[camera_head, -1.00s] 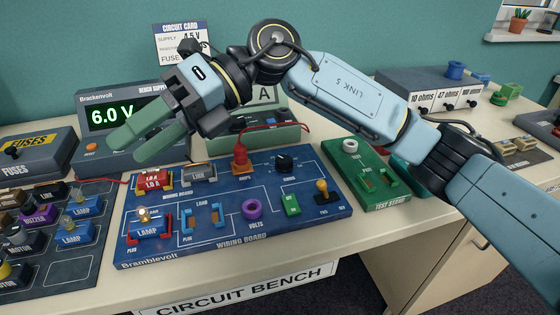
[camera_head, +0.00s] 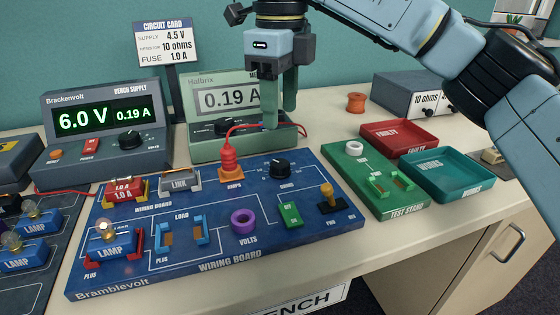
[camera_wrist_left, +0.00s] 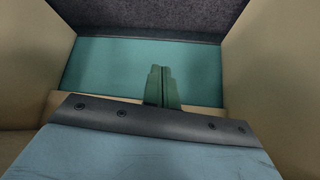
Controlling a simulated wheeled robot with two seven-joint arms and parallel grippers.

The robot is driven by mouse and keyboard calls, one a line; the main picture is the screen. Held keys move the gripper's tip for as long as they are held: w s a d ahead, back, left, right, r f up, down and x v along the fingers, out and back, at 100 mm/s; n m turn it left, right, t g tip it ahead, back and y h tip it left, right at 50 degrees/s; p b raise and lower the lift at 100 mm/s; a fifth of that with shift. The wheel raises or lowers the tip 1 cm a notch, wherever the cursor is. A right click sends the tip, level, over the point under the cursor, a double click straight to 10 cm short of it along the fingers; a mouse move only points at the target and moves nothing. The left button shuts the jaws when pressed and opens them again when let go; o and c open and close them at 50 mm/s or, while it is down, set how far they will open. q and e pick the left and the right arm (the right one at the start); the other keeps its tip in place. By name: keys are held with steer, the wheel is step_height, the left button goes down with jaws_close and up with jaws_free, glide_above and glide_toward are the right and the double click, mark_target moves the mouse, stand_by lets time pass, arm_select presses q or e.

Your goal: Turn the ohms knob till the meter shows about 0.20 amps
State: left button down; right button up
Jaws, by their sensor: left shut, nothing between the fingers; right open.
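The ohms knob (camera_head: 279,168) is a black dial on the blue wiring board (camera_head: 210,262). The Halbrix meter (camera_head: 196,152) stands behind the board and its display (camera_head: 228,98) reads 0.19 A. My right gripper (camera_head: 279,115) is open and empty. It points down in front of the meter's right side, above and behind the knob in the picture and apart from it. It covers part of the meter's right edge. My left gripper (camera_wrist_left: 162,85) shows only in the left wrist view, its green fingers shut with nothing between them.
The bench supply (camera_head: 60,165) reads 6.0 V and 0.19 A. A red plug (camera_head: 231,165) with a cable stands left of the knob. A lit lamp (camera_head: 113,245) sits on the board. The test stand (camera_head: 400,208) and two trays (camera_head: 455,192) are at right.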

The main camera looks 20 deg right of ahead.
steer(key=b, duration=0.2)
glide_above(280, 163)
step_height(280, 163, down, 4)
steer(key=shift+f, duration=0.2)
step_height(280, 163, down, 4)
steer(key=shift+f+b, duration=0.25)
steer(key=shift+b, duration=0.5)
arm_select(q)
steer(key=w+d+r+t+h, duration=0.1)
steer(key=w+d+r+t, duration=0.1)
steer(key=w+r+t, duration=0.2)
steer(key=w+d+r+t+h, duration=0.2)
steer(key=r+t, duration=0.4)
steer(key=r, duration=0.3)
steer(key=shift+w+d+r+m+h, duration=0.15)
steer(key=shift+w+d+m+h, duration=0.15)
steer(key=shift+w+d, duration=0.5)
arm_select(e)
steer(key=shift+f, duration=0.4)
arm_select(q)
steer(key=shift+w+a, duration=0.2)
steer(key=shift+a, duration=0.05)
